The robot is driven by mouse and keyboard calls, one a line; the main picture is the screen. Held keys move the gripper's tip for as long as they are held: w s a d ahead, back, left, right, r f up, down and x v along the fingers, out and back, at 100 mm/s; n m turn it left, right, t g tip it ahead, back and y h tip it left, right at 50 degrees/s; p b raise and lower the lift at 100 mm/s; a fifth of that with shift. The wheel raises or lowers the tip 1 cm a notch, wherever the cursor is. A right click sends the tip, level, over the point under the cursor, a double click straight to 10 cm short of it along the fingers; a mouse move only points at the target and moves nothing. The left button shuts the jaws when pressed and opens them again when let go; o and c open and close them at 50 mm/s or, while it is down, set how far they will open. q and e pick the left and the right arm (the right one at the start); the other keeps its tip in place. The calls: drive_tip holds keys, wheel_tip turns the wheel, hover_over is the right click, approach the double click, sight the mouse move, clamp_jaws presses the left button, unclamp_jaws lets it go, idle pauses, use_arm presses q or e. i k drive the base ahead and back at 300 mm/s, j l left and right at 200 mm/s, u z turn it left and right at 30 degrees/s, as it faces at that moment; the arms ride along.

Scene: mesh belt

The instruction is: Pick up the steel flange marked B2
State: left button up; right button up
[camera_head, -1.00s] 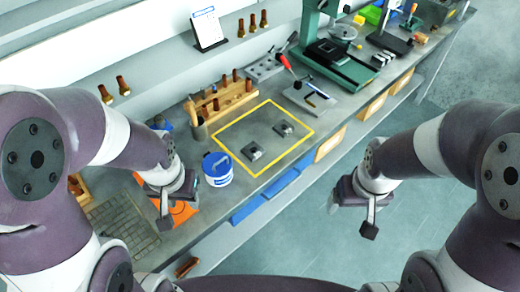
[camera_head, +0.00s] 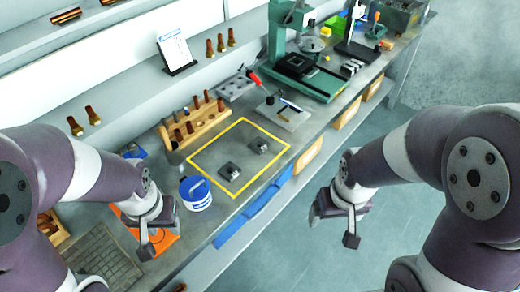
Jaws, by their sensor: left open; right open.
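Two small grey metal parts lie inside the yellow outlined square (camera_head: 204,175) on the bench. One metal part (camera_head: 229,171) is nearer the front left, the other metal part (camera_head: 259,146) is further back right. No B2 marking is readable on either, so I cannot tell which is the flange. My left gripper (camera_head: 150,232) is open and empty, above the bench's front left, left of the white and blue tub. My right gripper (camera_head: 337,225) is open and empty, out over the floor in front of the bench, right of the yellow square.
A white and blue tub (camera_head: 196,194) stands just left of the square. A wooden rack (camera_head: 196,124) with brown-topped tools is behind it. A green machine (camera_head: 305,72) and a plate with a red-handled tool (camera_head: 283,113) are further right. A mesh mat (camera_head: 104,262) lies front left.

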sight(262, 145)
drive_tip(key=i+l+z, duration=0.2)
drive_tip(key=i+z, duration=0.15)
drive_tip(key=i+l+z, duration=0.1)
drive_tip(key=i+z, duration=0.3)
drive_tip(key=i, duration=0.05)
